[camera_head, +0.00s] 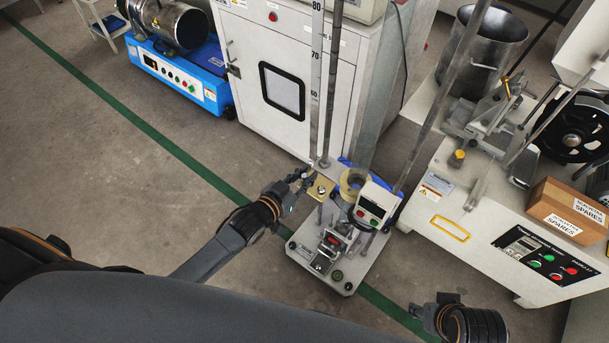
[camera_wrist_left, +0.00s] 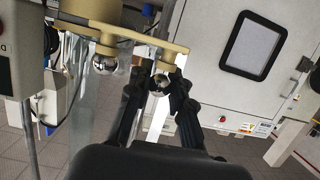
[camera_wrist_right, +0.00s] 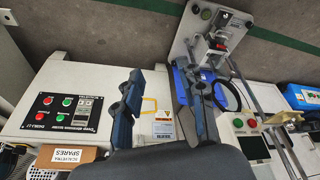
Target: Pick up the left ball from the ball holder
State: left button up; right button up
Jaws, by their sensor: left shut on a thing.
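The brass-coloured ball holder (camera_head: 321,189) sticks out from the ball-drop tester; in the left wrist view its plate (camera_wrist_left: 125,33) runs across the top. One shiny steel ball (camera_wrist_left: 158,83) is between the fingers of my left gripper (camera_wrist_left: 160,90), just under one holder socket. I cannot tell whether it still touches the socket. A second steel ball (camera_wrist_left: 104,63) hangs under the other socket. In the head view my left gripper (camera_head: 298,180) is at the holder's left end, and the balls are hidden. My right gripper (camera_wrist_right: 162,95) is open and empty.
The tester's base (camera_head: 325,255) stands on the floor, with upright posts and a control box (camera_head: 375,203) beside the holder. A white cabinet (camera_head: 285,85) is behind. A bench machine with a cardboard box (camera_head: 566,210) is at right.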

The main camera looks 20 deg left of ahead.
pick_arm(q)
jog(key=shift+r, duration=0.25)
jog(key=shift+r+p, duration=0.2)
jog(key=shift+p, duration=0.25)
jog(key=shift+r+p, duration=0.6)
jog(key=shift+p, duration=0.1)
jog(key=shift+r+p, duration=0.3)
jog(key=shift+s+r, duration=0.1)
jog(key=shift+s, duration=0.05)
jog(key=shift+s+a+p, duration=0.1)
jog(key=shift+p, duration=0.25)
jog(key=shift+p+v, duration=1.9)
jog(key=shift+v, duration=0.8)
pick_arm(e)
jog(key=s+f, duration=0.4)
jog(key=f, duration=0.7)
jog(key=s+d+f+g, duration=0.1)
jog(key=s+f, duration=0.4)
jog(key=f, duration=0.6)
jog(key=shift+s+d+f+g, duration=0.15)
jog(key=shift+f+g, duration=0.15)
jog(key=shift+f, duration=0.05)
